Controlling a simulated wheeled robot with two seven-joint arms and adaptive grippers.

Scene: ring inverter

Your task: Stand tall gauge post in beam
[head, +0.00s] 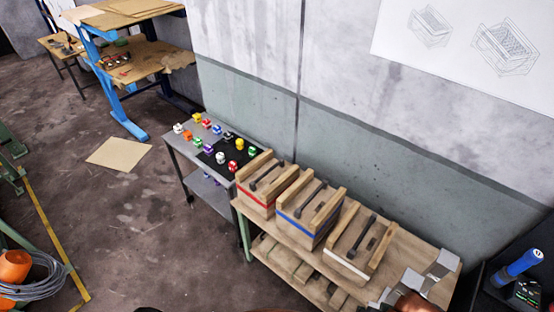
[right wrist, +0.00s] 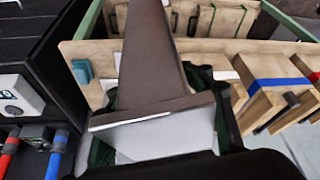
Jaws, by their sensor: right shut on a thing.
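In the right wrist view my right gripper (right wrist: 165,108) is shut on a long grey-brown post-like piece (right wrist: 152,55) with a wide crossbar and a pale grey block face. This looks like the tall gauge post; it hides much of the dark fingers. The piece points away from the wrist, over the bench. In the head view, pale grey blocky parts (head: 442,264) show at the bench's right end; I cannot tell which are the beam or the held piece. My left gripper is not in view.
Wooden holders with red (head: 256,203), blue (head: 296,222) and white (head: 345,265) stripes stand in a row on the wooden bench (head: 405,250). A small grey table (head: 180,150) with coloured pieces stands left. A blue-handled tool (head: 522,262) stands right.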

